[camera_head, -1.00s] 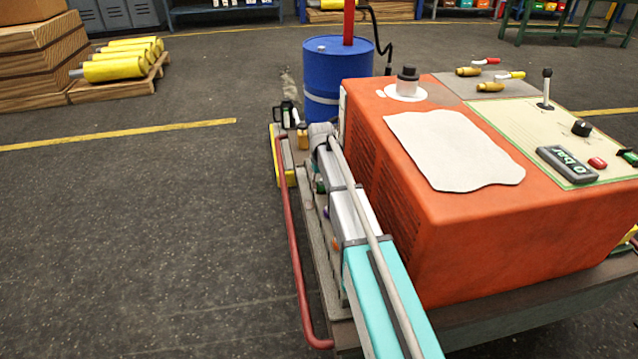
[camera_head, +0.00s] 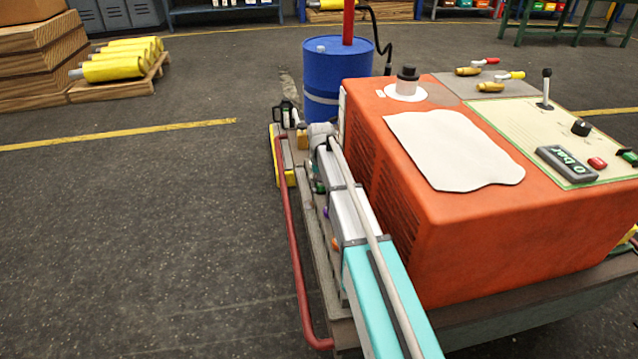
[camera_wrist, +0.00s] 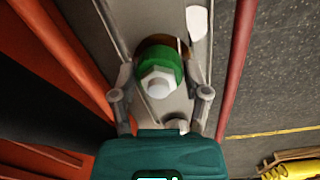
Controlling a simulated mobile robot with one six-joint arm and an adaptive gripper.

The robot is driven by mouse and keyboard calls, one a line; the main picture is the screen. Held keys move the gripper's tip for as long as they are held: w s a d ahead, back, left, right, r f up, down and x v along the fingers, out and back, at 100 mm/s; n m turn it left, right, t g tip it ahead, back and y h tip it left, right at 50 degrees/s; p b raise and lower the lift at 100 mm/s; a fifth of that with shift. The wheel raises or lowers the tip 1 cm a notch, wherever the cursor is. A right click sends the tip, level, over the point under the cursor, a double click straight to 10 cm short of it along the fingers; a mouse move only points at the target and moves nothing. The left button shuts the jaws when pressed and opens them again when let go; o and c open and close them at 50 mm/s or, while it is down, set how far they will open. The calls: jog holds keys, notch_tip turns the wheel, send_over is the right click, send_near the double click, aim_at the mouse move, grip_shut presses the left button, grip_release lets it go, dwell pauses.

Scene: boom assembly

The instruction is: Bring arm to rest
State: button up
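In the wrist view, my gripper (camera_wrist: 160,72) has its two grey fingers spread on either side of a green fitting with a pale hexagonal top (camera_wrist: 160,80). Narrow gaps seem to show between the fingertips and the fitting, so the fingers look open around it rather than shut. The fitting sits at a round opening in a long grey metal beam (camera_wrist: 150,18). In the head view, I cannot make out the gripper's fingers clearly. A teal and grey long member (camera_head: 375,290) runs along the left side of the orange machine (camera_head: 440,220).
A red rail (camera_head: 292,240) runs close along the left side of the platform; it also shows in the wrist view (camera_wrist: 236,60). A blue drum (camera_head: 333,80) stands behind. Yellow cylinders (camera_head: 118,67) lie on a pallet at the far left. The floor at left is clear.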

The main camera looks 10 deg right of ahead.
jog(key=shift+o, duration=1.3)
jog(key=shift+w, duration=0.1)
jog(key=s+r+p, duration=0.1)
jog(key=s, duration=0.8)
jog(key=s+r+n+p, duration=0.1)
jog(key=s, duration=0.9)
jog(key=s+r+n+p, duration=0.1)
jog(key=s, duration=0.9)
jog(key=shift+a+r, duration=0.1)
jog(key=shift+a, duration=0.3)
notch_tip(320, 180, up, 38)
jog(key=p, duration=3.8)
jog(key=shift+s, duration=0.15)
